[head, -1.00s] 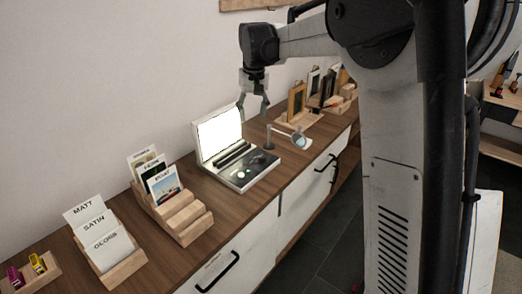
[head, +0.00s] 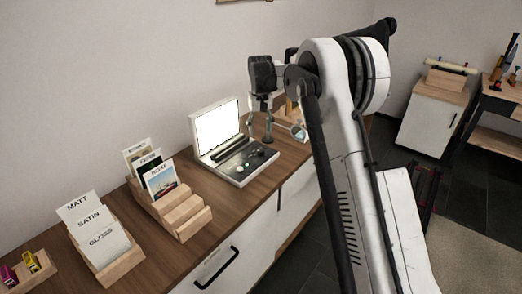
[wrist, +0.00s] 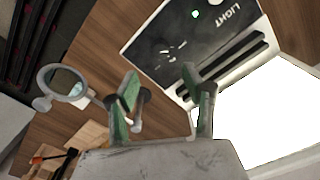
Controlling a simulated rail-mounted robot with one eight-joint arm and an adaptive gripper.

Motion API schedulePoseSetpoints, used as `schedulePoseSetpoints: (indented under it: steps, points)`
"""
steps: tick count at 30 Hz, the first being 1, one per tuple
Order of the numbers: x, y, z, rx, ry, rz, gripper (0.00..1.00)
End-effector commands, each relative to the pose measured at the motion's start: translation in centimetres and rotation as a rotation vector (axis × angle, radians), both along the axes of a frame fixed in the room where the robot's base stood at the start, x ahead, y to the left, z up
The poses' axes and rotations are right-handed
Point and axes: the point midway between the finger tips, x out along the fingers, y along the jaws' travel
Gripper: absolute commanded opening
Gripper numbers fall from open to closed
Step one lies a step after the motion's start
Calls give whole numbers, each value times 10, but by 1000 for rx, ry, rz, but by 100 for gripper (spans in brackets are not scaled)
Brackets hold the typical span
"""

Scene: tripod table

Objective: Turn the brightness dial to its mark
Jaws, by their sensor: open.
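The light box (head: 243,176) stands open on the counter with its lit white screen (head: 217,128) raised. Its dark control panel (head: 252,158) carries small dark knobs. In the wrist view the panel (wrist: 150,40) shows the word LIGHT, a small green light (wrist: 195,14) and several pale marks (wrist: 174,51). I cannot tell the brightness dial's setting from these frames. My gripper (head: 260,138) hangs above the right part of the light box, fingers down. In the wrist view my gripper (wrist: 160,73) is open and empty, its fingertips apart and below the pale marks in the picture.
A magnifier (head: 298,131) on a stand is right of the light box; it also shows in the wrist view (wrist: 66,82). Wooden card holders (head: 180,215) stand to the left. Small frames stand behind the gripper. Bare counter (head: 225,207) lies in front of the box.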

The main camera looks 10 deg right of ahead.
Motion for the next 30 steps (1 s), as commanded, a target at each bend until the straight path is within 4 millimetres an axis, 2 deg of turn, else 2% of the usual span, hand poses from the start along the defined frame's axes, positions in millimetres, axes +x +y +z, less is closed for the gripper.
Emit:
schedulePoseSetpoints:
  steps: [1,9,15,21,29,30]
  points:
    - [0,0,-11,0,0,0,45]
    - [0,0,-60,0,0,0,45]
    - [0,0,-86,0,-1,0,45]
    - [0,0,-98,0,-1,0,45]
    - [0,0,-98,0,-1,0,45]
    - [0,0,-98,0,-1,0,42]
